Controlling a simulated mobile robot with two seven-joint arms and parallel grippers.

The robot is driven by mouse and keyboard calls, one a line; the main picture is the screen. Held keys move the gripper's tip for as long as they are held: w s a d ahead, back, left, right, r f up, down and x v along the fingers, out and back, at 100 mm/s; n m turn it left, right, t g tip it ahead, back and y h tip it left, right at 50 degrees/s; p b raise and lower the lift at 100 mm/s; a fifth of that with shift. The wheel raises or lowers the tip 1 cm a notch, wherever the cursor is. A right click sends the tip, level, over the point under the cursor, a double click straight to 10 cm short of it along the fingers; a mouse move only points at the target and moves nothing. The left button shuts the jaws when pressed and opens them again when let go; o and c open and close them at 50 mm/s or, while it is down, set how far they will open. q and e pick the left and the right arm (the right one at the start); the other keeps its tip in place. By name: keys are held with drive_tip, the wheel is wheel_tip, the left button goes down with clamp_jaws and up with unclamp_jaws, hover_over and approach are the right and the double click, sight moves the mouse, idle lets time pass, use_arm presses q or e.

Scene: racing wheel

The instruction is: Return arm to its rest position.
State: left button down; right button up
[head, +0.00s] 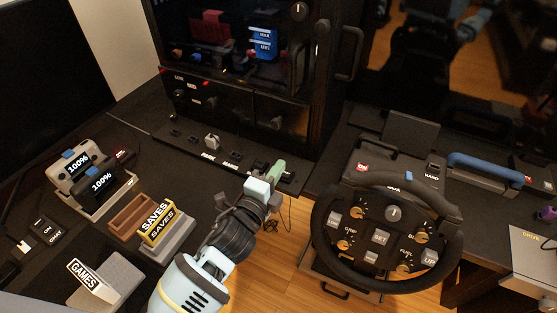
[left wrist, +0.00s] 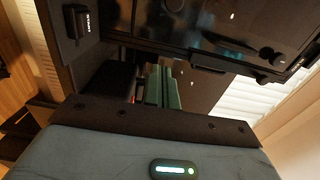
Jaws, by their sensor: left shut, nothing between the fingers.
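My left arm reaches up from the bottom middle of the head view. Its gripper (head: 276,171) has pale green fingers, shut with nothing between them. The gripper is near the front edge of the dark desk (head: 180,160), left of the racing wheel (head: 452,205). It appears apart from the wheel. In the left wrist view the green fingers (left wrist: 162,88) lie side by side before a dark cabinet. My right gripper is in neither view.
A black cabinet (head: 325,75) with small switches stands behind the gripper. Controllers (head: 82,170), a SAVES stand (head: 160,225) and a GAMES block (head: 92,280) lie left of my arm. A blue-handled case (head: 485,165) is at right. Bare wooden floor (head: 275,260) shows between arm and wheel.

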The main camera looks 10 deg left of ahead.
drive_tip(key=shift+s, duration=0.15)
